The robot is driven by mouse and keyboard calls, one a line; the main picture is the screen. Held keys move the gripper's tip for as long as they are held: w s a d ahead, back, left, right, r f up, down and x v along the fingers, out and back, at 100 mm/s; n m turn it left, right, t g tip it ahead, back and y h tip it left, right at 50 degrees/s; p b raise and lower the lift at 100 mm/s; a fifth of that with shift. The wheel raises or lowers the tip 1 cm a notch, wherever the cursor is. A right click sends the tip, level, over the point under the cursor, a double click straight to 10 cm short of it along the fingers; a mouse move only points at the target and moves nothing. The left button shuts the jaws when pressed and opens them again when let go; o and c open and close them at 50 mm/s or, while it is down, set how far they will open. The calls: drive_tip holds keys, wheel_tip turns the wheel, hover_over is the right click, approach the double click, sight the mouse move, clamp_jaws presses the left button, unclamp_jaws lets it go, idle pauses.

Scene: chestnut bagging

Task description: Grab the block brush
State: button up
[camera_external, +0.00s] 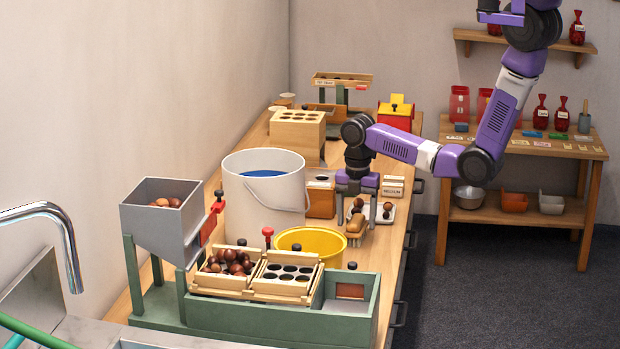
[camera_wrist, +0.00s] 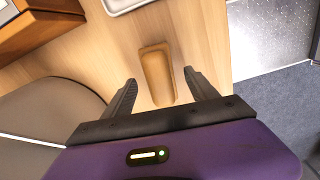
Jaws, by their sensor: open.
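The block brush (camera_wrist: 157,72) is a tan wooden block with rounded edges, lying on the wooden counter. In the external view the brush (camera_external: 355,228) sits just right of the yellow tub, below my gripper (camera_external: 357,213). My gripper points down and is open and empty. In the wrist view its two dark fingers (camera_wrist: 160,78) stand on either side of the brush in the picture, with a gap on each side. The brush's underside is hidden, and I cannot tell the exact height of the fingertips above it.
A yellow tub (camera_external: 313,240) and a large white bucket (camera_external: 262,213) stand left of the brush. A white tray (camera_external: 380,219) with dark round things lies behind it. The green sorting stand (camera_external: 262,317) fills the front. The counter's edge is close on the right.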

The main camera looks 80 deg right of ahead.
drive_tip(key=shift+f, duration=0.3)
clamp_jaws()
drive_tip(key=shift+r, duration=0.1)
